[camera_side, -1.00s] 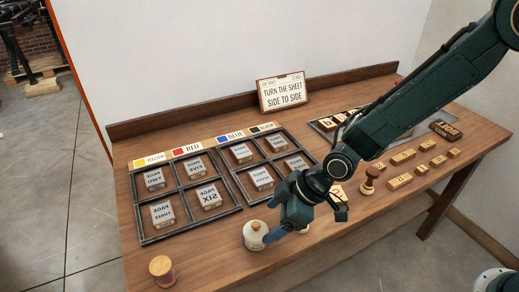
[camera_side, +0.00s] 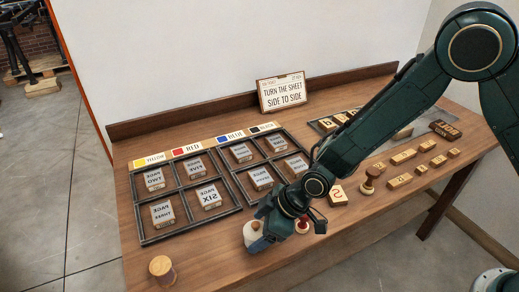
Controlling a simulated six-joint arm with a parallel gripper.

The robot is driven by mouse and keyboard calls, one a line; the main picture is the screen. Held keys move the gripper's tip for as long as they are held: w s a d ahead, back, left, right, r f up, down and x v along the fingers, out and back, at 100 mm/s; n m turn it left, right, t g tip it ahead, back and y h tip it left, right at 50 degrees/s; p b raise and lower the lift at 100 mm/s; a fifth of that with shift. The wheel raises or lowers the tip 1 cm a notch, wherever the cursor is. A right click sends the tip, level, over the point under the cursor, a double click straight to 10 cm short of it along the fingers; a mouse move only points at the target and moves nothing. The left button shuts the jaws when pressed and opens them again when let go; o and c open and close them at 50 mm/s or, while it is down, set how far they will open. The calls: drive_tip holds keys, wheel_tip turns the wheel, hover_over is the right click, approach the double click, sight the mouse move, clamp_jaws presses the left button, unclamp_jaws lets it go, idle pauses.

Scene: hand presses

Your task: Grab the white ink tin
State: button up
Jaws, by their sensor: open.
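The white ink tin (camera_side: 252,236) stands near the front edge of the wooden table, left of the arm. It is a small pale round tin with a brownish knob on top. My gripper (camera_side: 264,232) is open and low over the tin's right side, and its fingers partly hide the tin. I cannot tell whether the fingers touch it.
A dark divided tray (camera_side: 186,220) with wooden stamp blocks lies behind the tin. A wooden spool-like piece (camera_side: 162,269) stands at the front left. A red-handled stamp (camera_side: 302,225) is close to my wrist's right. Several blocks and a stamp (camera_side: 370,180) lie further right.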

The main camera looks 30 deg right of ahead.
drive_tip(key=shift+x, duration=0.95)
drive_tip(key=c, duration=1.2)
drive_tip(key=shift+c, duration=0.2)
drive_tip(key=shift+r, duration=0.15)
wheel_tip(320, 180, up, 20)
